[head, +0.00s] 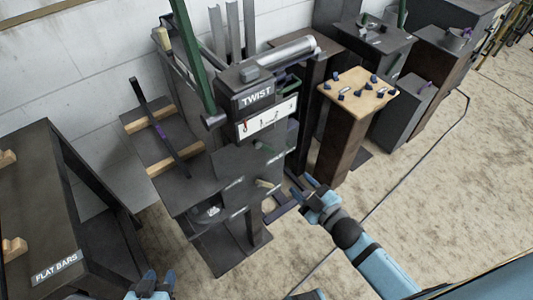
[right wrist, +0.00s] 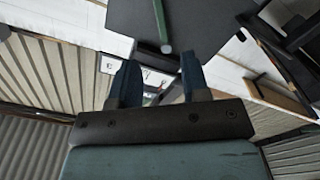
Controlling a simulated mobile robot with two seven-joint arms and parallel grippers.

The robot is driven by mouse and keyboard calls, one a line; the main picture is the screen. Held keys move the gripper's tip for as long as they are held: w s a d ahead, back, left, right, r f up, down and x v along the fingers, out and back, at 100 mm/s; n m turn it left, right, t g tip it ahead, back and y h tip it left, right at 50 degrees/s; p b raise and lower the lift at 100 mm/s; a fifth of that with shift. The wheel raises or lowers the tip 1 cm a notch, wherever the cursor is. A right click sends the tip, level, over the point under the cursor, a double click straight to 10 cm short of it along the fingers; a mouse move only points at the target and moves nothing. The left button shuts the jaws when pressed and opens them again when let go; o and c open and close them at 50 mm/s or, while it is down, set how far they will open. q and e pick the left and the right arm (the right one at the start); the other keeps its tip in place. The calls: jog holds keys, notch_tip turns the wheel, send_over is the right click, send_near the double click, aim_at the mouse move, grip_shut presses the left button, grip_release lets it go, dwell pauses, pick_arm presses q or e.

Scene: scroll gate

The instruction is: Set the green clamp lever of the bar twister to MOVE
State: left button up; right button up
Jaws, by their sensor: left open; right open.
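The bar twister (head: 240,165) is a dark grey machine with a TWIST sign (head: 256,97) and a white panel (head: 268,118) below it. A long green lever (head: 193,55) slants up on its left side. I cannot tell for sure which green part is the clamp lever, and no MOVE mark is readable. My right gripper (head: 312,192) is open and empty, to the lower right of the machine. The right wrist view shows its two fingers (right wrist: 160,85) apart, and a green bar (right wrist: 160,22) beyond. My left gripper (head: 150,285) is open at the bottom edge.
A yellowish handle (head: 266,184) sticks out lower on the machine. A dark bar (head: 158,125) lies on wooden strips at its left. A FLAT BARS table (head: 75,200) stands at left. A wood-topped stand (head: 358,88) with small parts is behind right.

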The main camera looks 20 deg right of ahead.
aim_at(270, 151)
jog(key=x, duration=1.3)
jog(key=shift+w, duration=0.4)
jog(key=shift+p, duration=0.3)
grip_shut()
